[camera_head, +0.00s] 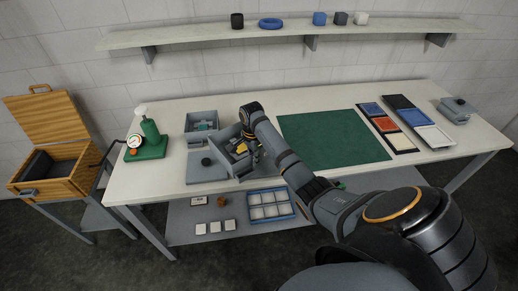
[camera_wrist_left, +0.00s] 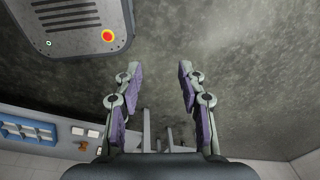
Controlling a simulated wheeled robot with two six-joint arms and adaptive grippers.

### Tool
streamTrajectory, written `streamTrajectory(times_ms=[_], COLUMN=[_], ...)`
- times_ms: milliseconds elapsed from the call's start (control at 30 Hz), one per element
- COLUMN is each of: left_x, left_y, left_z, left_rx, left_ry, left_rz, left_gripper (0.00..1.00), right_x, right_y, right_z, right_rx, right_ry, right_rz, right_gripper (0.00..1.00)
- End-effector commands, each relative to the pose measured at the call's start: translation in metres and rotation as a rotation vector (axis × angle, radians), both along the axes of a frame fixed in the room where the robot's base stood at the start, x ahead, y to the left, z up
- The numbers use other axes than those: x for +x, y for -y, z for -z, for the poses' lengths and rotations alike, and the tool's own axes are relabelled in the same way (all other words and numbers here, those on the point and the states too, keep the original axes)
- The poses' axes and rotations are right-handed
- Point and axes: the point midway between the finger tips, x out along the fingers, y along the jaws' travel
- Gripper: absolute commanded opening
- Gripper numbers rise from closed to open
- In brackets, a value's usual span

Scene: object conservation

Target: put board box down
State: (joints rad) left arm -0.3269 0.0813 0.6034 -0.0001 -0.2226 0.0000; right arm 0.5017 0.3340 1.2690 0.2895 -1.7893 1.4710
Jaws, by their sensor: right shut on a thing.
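The board box, which I take to be the open grey box (camera_head: 228,165) on the left half of the table, holds small yellow and dark pieces. It sits at an angle beside a flat grey lid with a dark knob (camera_head: 205,167). My right gripper (camera_head: 254,158) is at the box's right side, shut on it; the arm hides part of the grip. I cannot tell whether the box touches the table. My left gripper (camera_wrist_left: 154,72) shows only in the left wrist view, open and empty, over the floor.
A smaller grey tray (camera_head: 201,122) stands behind the box. A green stand with a gauge (camera_head: 146,150) is to the left. A bare green mat (camera_head: 335,138) lies to the right, with shallow trays (camera_head: 400,145) beyond it. A blue-edged tray (camera_head: 270,205) is on the lower shelf.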

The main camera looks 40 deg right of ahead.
Motion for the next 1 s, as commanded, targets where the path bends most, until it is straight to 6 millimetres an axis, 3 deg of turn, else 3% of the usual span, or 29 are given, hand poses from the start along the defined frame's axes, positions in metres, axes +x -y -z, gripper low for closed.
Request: streamTrajectory(times_ms=[300, 667, 1000], left_x=[0.049, 0.026, 0.029], left_y=[0.001, 0.001, 0.002], left_z=[-0.004, 0.014, 0.064], left_rx=[-0.001, -0.002, -0.002], left_ry=[0.074, 0.038, 0.041], left_rz=[0.003, 0.001, 0.000], left_gripper=[0.40, 0.40, 0.40], right_x=[-0.035, -0.075, -0.094], right_y=[-0.068, -0.134, -0.167], right_z=[0.035, 0.082, 0.145], right_rx=[0.003, 0.006, 0.003], right_ry=[-0.001, 0.002, 0.003], right_rz=[-0.572, -1.186, -1.501], right_gripper=[0.00, 0.00, 0.00])
